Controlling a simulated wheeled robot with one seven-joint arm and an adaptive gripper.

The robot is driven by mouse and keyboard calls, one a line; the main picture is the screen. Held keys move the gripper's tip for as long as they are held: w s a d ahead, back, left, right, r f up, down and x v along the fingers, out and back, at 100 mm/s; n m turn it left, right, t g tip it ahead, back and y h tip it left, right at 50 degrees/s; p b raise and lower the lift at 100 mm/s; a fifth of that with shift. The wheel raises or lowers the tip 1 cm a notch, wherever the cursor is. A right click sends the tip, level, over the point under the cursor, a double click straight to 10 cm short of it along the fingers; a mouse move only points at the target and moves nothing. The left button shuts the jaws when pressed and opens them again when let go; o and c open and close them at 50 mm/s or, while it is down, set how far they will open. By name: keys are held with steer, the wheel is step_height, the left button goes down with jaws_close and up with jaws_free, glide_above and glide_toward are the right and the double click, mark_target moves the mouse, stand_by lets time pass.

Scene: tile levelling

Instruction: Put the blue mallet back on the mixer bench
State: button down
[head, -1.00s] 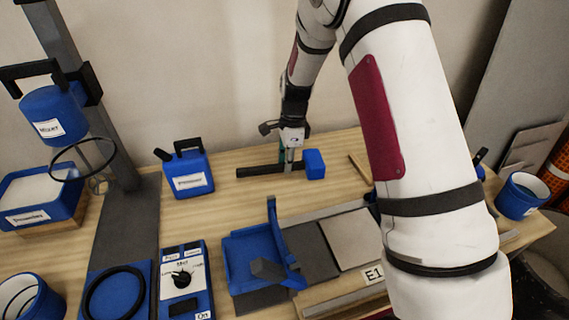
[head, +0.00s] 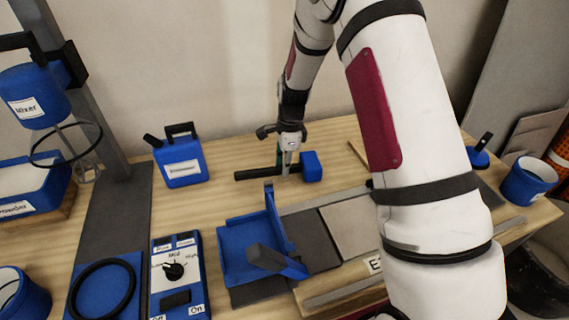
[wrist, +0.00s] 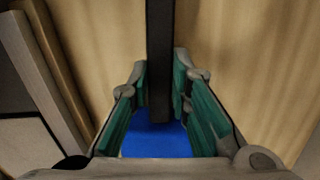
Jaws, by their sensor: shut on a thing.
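The blue mallet has a blue head (head: 311,166) and a black handle (head: 255,173). It lies roughly level over the far part of the wooden bench (head: 222,207). My gripper (head: 286,168) is shut on the handle, close to the head. In the wrist view the dark handle (wrist: 160,50) runs between the green finger pads of my gripper (wrist: 160,95), and the blue head (wrist: 153,140) shows below. I cannot tell whether the mallet touches the bench.
A blue jug (head: 181,168) stands left of the mallet. A control box with a dial (head: 180,278) and a blue tray-like fixture (head: 245,252) are nearer. The mixer (head: 35,98) stands at the left, and a blue bucket (head: 528,181) at the right. Bare bench lies between jug and fixture.

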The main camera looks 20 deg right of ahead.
steer(key=shift+f+b, duration=0.3)
steer(key=shift+f, duration=0.25)
stand_by(0.4)
steer(key=c, duration=1.4)
jaws_free()
steer(key=s+r+n, duration=0.2)
steer(key=s+r, duration=0.2)
steer(key=r, duration=0.7)
steer(key=s+r+n, duration=0.2)
steer(key=s+r, duration=0.2)
steer(key=r, duration=0.6)
steer(key=s+r+n, duration=0.6)
steer(key=s+r, duration=0.1)
steer(key=s, duration=0.6)
steer(key=s+n+h, duration=0.1)
steer(key=s+n, duration=0.8)
steer(key=s, duration=1.1)
step_height(320, 180, up, 21)
steer(key=t+p, duration=0.2)
steer(key=p, duration=0.7)
steer(key=t+p, duration=0.2)
steer(key=p, duration=0.8)
steer(key=shift+w+d+f+p, duration=0.1)
steer(key=shift+d+f+p, duration=0.1)
steer(key=shift+p, duration=0.1)
